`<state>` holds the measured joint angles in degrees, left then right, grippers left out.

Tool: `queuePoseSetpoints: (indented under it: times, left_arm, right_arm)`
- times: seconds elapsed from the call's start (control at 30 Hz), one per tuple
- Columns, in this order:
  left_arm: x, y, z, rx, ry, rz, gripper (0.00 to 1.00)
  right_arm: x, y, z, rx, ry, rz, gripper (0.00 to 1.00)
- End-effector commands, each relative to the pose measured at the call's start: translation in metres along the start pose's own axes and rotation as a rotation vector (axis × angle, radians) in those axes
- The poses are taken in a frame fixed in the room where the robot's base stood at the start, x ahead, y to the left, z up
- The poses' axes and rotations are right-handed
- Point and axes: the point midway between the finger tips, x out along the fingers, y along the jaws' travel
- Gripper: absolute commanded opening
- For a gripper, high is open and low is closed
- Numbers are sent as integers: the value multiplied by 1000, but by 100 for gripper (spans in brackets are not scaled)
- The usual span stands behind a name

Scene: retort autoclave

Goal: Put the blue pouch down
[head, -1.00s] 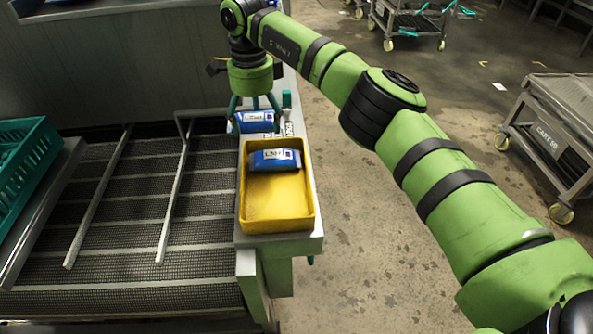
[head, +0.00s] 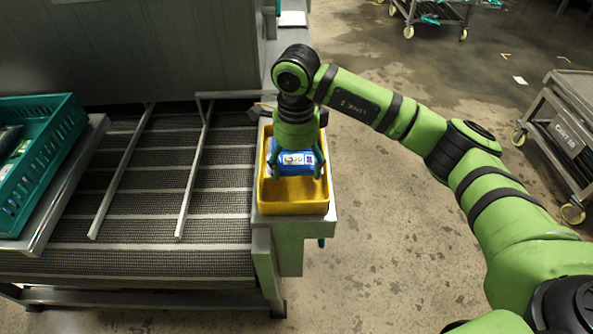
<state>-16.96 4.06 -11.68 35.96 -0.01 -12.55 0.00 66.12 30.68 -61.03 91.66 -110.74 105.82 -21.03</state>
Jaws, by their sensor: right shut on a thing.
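My right gripper (head: 297,170) points down over the yellow tray (head: 293,207), its fingers on either side of a blue pouch (head: 291,158) with a white label. It is shut on this pouch. The pouch is over or inside the tray; I cannot tell whether it touches anything below. Only one pouch shows clearly; a second one under or behind the gripper is hidden from me. The front part of the tray floor is bare. My left gripper is out of view.
The tray stands on a metal ledge (head: 327,217) beside a mesh conveyor (head: 150,185) with guide rails. A teal crate (head: 62,128) with items inside sits at the left. A metal cart (head: 560,130) stands at the right. The floor between is clear.

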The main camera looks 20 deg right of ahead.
Motion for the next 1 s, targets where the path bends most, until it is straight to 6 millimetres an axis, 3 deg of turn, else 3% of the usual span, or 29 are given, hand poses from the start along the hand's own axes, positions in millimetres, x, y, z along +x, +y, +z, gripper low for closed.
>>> queuePoseSetpoints:
  times: [0.37, 0.73, 0.77, 0.8, 1.0]
  left_arm:
    - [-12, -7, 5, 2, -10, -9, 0]
    - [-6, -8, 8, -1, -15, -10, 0]
    - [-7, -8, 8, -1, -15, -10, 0]
    - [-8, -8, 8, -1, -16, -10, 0]
    - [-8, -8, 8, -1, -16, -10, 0]
  right_arm:
    - [39, 2, -1, 1, 0, 2, 47]
    - [46, 1, 0, -1, -1, -1, 47]
    - [45, 1, 0, -1, -1, -1, 90]
    - [44, 1, 0, -1, -1, -1, 100]
    - [44, 1, 0, 0, -1, -1, 100]
